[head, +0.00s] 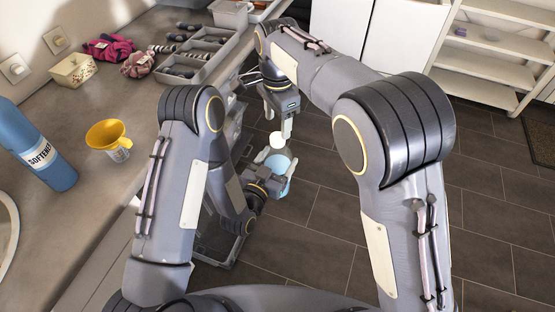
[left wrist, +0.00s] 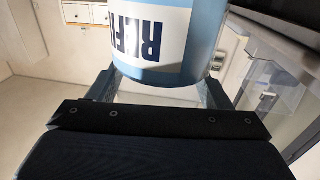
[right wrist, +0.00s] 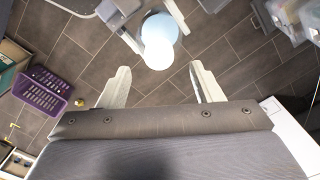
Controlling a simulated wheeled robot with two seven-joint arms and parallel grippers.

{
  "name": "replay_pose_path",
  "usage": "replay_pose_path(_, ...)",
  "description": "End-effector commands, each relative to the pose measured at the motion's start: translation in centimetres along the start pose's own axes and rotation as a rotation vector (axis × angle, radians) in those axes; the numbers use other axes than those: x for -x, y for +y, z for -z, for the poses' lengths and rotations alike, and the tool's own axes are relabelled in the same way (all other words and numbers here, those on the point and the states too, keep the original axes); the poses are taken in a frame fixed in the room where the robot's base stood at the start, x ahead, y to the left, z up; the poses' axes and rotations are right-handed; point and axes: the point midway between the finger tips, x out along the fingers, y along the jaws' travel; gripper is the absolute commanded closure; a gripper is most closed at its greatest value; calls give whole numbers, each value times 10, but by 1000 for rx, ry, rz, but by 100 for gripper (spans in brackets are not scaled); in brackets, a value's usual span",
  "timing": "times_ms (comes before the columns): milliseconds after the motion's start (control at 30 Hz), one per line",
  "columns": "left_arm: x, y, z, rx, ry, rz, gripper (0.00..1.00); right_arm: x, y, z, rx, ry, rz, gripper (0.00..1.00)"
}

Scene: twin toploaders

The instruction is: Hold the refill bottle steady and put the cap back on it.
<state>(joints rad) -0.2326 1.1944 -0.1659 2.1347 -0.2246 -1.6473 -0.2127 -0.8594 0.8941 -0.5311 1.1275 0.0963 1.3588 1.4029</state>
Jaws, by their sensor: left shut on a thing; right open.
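The light blue refill bottle (head: 279,162) is in my left gripper (head: 268,182), off the floor beside the counter. In the left wrist view, the bottle (left wrist: 165,50) with part of its "REFI" label sits between the fingers of my left gripper (left wrist: 160,92). A round white cap (head: 277,140) shows at the bottle's top; in the right wrist view the white cap (right wrist: 158,52) overlaps the blue bottle (right wrist: 160,22). I cannot tell whether it is seated. My right gripper (head: 287,128) is open, pointing down just above the cap; its fingers (right wrist: 163,85) hold nothing.
Grey trays (head: 205,48) and bunched cloths lie farther back. A purple basket (right wrist: 44,92) stands on the tiled floor. White shelves (head: 490,60) are at the back right.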

Motion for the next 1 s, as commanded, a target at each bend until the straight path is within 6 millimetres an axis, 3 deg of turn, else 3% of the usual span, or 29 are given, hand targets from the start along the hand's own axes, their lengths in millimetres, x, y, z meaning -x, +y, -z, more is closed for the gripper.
replay_pose_path(100,-1,0,2,0,5,0,91,27,-1,0,-1,0,4,41)
replay_pose_path(333,-1,0,2,0,5,0,91,62,-1,0,-2,0,3,41)
replay_pose_path(833,-1,0,2,0,5,0,91,72,1,2,-2,-3,0,41)
replay_pose_path(1000,0,0,2,0,5,0,91,78,19,26,17,-51,23,41)
